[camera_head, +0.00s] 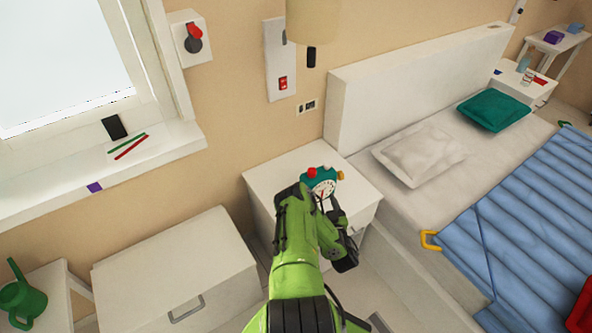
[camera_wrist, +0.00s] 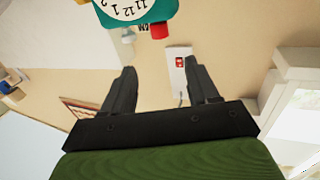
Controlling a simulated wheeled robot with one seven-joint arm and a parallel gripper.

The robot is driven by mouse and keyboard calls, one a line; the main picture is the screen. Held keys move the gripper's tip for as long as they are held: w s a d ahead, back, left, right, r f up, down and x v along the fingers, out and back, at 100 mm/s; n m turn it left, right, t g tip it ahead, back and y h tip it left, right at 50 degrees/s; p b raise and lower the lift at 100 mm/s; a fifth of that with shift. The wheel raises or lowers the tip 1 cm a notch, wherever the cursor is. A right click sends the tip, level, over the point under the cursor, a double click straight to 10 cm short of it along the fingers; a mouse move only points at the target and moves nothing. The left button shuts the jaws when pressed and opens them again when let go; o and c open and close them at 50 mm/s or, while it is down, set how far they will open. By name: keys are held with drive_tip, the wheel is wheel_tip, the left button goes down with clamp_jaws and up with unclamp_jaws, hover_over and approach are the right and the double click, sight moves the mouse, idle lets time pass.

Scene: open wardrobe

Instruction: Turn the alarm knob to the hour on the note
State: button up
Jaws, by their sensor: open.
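The teal alarm clock (camera_head: 318,180) stands on the white nightstand (camera_head: 268,180) beside the bed. It has a white numbered dial with a red pointer, a red knob (camera_head: 312,172) on top and a yellow knob (camera_head: 340,175) at its right side. In the wrist view the clock (camera_wrist: 165,8) is cut off at the top edge, upside down, with the red knob (camera_wrist: 159,30) below it. My gripper (camera_wrist: 160,66) is open and empty, its fingers apart from the clock. In the head view my arm hides part of the clock and nightstand. I cannot make out a note.
The bed's headboard (camera_head: 400,80) is right of the nightstand. A white chest (camera_head: 175,270) stands to the left, below the windowsill (camera_head: 150,150). A lamp (camera_head: 313,20) hangs above, and a wall panel with a red switch (camera_head: 283,83) is behind.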

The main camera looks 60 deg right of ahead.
sight(313, 174)
drive_tip(key=b+x, duration=0.7)
drive_tip(key=x, duration=0.8)
drive_tip(key=shift+w+d+f+b, duration=0.1)
drive_tip(key=shift+w+f+b, duration=0.05)
drive_tip(key=shift+b, duration=0.15)
drive_tip(key=c, duration=0.9)
drive_tip(key=shift+n+t+y+p, duration=0.3)
drive_tip(key=shift+t, duration=0.1)
drive_tip(key=shift+c, duration=0.2)
drive_tip(key=o, duration=0.9)
drive_tip(key=shift+o, duration=0.2)
